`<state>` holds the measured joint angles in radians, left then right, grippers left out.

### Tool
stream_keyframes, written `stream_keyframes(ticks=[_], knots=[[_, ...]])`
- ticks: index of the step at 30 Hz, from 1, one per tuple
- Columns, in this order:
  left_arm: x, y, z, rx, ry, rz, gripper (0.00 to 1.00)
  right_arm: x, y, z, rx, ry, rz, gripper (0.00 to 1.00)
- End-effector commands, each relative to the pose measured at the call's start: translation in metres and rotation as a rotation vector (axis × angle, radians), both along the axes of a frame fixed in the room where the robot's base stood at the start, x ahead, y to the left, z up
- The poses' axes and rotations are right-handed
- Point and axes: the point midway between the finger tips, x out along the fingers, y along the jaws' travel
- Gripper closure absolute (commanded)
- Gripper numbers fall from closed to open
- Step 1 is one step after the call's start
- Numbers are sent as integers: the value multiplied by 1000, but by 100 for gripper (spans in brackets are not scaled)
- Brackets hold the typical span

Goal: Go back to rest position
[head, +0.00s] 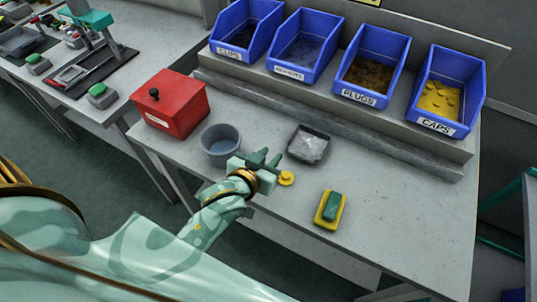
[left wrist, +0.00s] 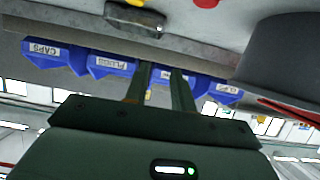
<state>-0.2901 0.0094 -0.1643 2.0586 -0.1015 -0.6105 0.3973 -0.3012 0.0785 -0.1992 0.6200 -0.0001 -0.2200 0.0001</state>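My left gripper (head: 266,158) is over the bench between the grey round tub and the small grey tray, close beside the yellow cap (head: 286,178). In the left wrist view its two fingers (left wrist: 163,88) stand apart, with a gap between them and nothing held. That view is upside down, with the bench top along its upper edge. My right gripper shows in neither view.
The bench (head: 400,230) holds a red box (head: 170,105), a grey tub (head: 221,145), a grey tray (head: 308,145) and a green-and-yellow sponge (head: 330,209). Blue bins (head: 445,92) line the back. The bench's front right is clear. Another bench (head: 110,55) stands left.

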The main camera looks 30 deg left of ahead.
Motion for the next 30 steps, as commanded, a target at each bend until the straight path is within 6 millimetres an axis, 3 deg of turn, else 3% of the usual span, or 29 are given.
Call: stream_keyframes(ticks=[11, 14, 21, 30], knots=[[0, 0, 0, 2, 1, 0, 75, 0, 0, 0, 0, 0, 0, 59], [-8, 7, -3, 56, 39, -2, 75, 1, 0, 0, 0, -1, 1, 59], [-69, 49, -15, 405, 300, -50, 75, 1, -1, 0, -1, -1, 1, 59], [-146, 99, -6, 776, 614, -153, 75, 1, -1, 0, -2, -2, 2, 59]])
